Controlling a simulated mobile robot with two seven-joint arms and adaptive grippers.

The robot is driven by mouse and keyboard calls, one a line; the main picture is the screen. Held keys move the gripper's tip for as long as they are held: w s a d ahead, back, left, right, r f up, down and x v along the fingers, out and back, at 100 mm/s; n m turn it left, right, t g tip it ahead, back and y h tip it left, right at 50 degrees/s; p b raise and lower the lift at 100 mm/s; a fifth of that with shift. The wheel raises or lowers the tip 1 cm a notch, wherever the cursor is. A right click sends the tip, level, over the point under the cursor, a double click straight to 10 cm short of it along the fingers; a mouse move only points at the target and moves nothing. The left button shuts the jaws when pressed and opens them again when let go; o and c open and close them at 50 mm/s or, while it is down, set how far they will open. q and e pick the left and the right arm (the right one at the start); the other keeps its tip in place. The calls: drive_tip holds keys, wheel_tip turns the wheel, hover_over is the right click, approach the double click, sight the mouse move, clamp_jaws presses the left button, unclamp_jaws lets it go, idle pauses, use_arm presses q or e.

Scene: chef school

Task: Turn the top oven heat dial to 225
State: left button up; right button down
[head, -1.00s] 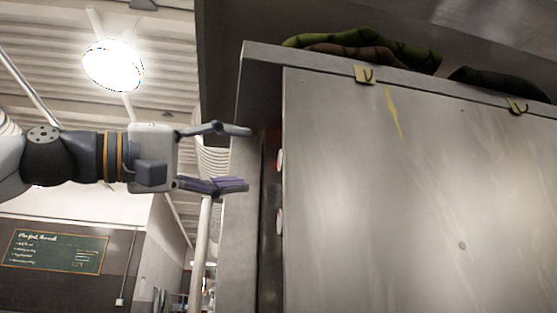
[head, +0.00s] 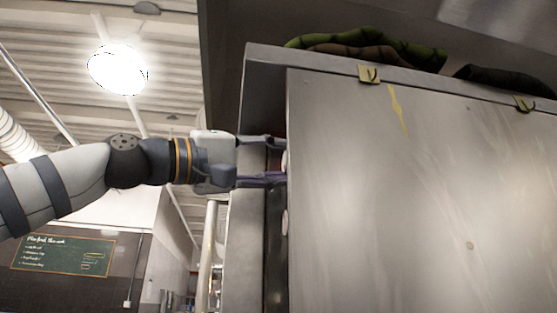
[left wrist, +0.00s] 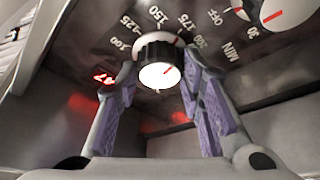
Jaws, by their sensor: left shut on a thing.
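The oven heat dial (left wrist: 159,72) is a black ribbed knob with a white face and a short red mark. It shows in the left wrist view with 100, 125, 150, 175 and 200 printed around it; I see no 225. The red mark points up and right, roughly toward 175. My left gripper (left wrist: 160,85) is shut on the dial, its purple-padded fingers on either side. In the head view my left gripper (head: 284,161) reaches the oven's left-hand panel, and its fingertips are partly hidden by the oven's edge. My right gripper is not in view.
A second white knob (left wrist: 284,12) marked OFF, MIN and 30 sits beside the heat dial. The large steel oven side (head: 400,200) fills the right of the head view. Open room lies left.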

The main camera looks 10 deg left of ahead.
use_arm(q)
drive_tip(key=shift+w, duration=0.1)
